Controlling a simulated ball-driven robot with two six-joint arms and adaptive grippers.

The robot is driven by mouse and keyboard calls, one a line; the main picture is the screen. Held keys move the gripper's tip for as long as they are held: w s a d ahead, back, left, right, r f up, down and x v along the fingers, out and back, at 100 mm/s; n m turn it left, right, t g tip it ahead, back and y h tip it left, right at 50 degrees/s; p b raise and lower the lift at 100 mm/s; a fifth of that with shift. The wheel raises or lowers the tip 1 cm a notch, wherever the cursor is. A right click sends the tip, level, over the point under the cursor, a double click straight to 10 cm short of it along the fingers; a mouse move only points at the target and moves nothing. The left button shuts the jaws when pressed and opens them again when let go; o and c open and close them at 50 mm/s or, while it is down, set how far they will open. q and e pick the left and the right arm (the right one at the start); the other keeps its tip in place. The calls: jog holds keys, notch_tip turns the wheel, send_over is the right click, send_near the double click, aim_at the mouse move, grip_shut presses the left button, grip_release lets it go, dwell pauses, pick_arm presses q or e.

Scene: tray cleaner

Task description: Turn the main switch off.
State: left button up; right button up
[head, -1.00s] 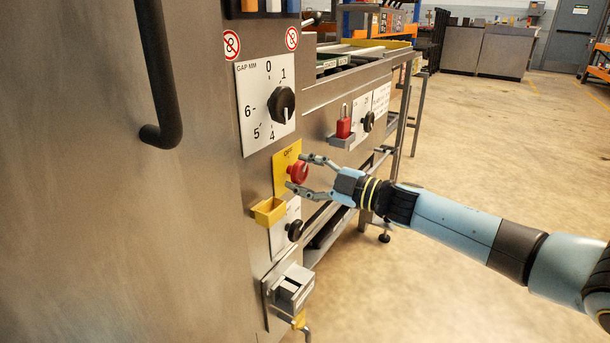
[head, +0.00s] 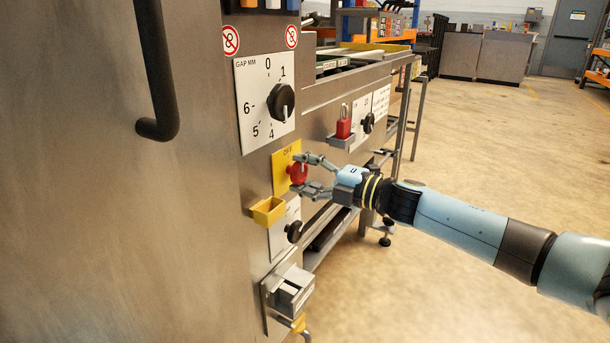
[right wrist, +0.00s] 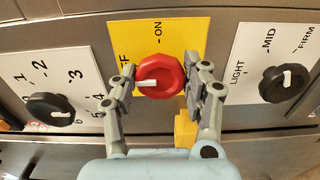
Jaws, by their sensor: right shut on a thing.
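The main switch is a red knob (head: 298,173) on a yellow plate (head: 285,160) on the steel panel. The right wrist view shows the knob (right wrist: 160,75) with its white mark pointing left, toward the partly hidden OFF lettering (right wrist: 125,72). The ON lettering (right wrist: 158,31) sits above the knob in that view. My right gripper (head: 299,174) is shut on the red knob, one finger on each side; it also shows in the right wrist view (right wrist: 161,84). My left gripper is not in view.
A black gap dial (head: 282,102) sits above the switch. A small yellow box (head: 268,210) and a black knob (head: 293,231) are below it. Open floor (head: 500,150) lies to the right.

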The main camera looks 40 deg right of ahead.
jog(key=shift+f, duration=0.1)
jog(key=o, duration=1.1)
jog(key=shift+o, duration=0.2)
jog(key=shift+s, duration=0.1)
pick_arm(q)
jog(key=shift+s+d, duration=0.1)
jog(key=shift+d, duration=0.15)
pick_arm(e)
jog(key=v, duration=1.1)
jog(key=shift+s+d, duration=0.2)
jog(key=shift+s, duration=0.15)
